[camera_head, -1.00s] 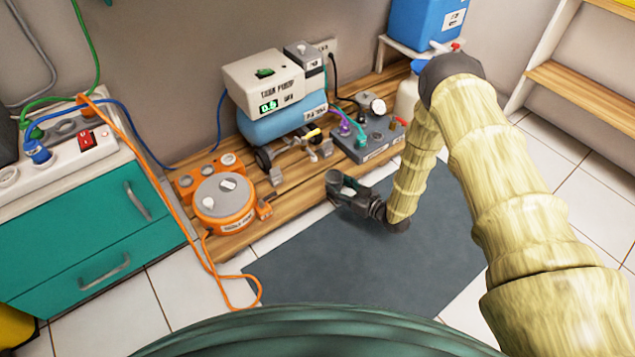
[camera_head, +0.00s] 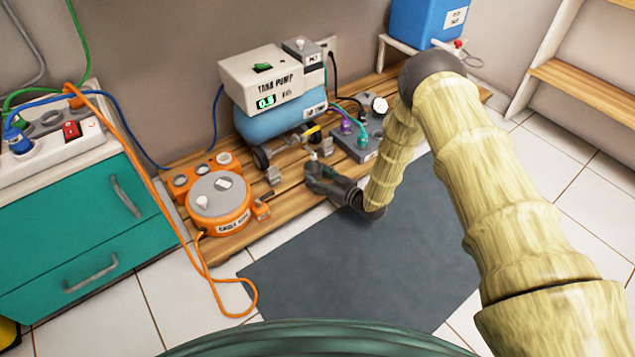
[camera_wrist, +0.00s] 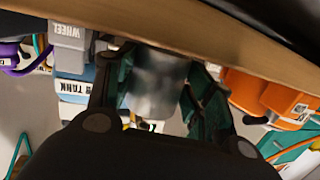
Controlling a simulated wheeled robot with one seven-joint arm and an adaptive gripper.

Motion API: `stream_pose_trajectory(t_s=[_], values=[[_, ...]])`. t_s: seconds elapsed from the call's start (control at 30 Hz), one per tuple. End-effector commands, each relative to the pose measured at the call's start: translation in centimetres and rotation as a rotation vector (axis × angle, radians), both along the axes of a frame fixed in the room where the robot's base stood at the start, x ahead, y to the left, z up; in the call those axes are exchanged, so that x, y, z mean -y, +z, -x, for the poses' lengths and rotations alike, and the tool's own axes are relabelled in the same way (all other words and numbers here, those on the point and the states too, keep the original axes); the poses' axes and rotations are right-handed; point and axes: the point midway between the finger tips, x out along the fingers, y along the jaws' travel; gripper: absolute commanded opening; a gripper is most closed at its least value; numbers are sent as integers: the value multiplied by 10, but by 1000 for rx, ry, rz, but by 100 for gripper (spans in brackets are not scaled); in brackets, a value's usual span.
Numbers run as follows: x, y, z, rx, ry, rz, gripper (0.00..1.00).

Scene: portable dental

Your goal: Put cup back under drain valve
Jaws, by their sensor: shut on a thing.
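In the wrist view a grey metal cup (camera_wrist: 158,82) sits between the green fingers of my gripper (camera_wrist: 160,95), which are shut on it. In the head view my gripper (camera_head: 316,172) is low at the front edge of the wooden platform, just in front of the blue tank (camera_head: 285,118). The cup is hard to make out there. The drain valve with its yellow handle (camera_head: 313,131) is at the tank's lower front, above and close to my gripper. The cup's exact place relative to the valve outlet cannot be told.
Grey wheel chocks (camera_head: 273,175) stand by the tank's wheel. An orange reel (camera_head: 219,203) is to the left on the platform (camera_head: 285,205). A grey box with hose fittings (camera_head: 352,142) is to the right. The dark mat (camera_head: 350,270) is clear.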

Motion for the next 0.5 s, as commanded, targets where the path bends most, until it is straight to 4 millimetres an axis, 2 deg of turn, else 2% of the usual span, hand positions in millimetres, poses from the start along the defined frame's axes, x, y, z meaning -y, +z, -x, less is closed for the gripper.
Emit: stream_pose_trajectory(t_s=[0.03,0.47,0.5], values=[[-1,-5,0,1,1,-1,27],[0,-7,0,2,0,-1,27],[0,-8,-1,2,0,-1,55]])
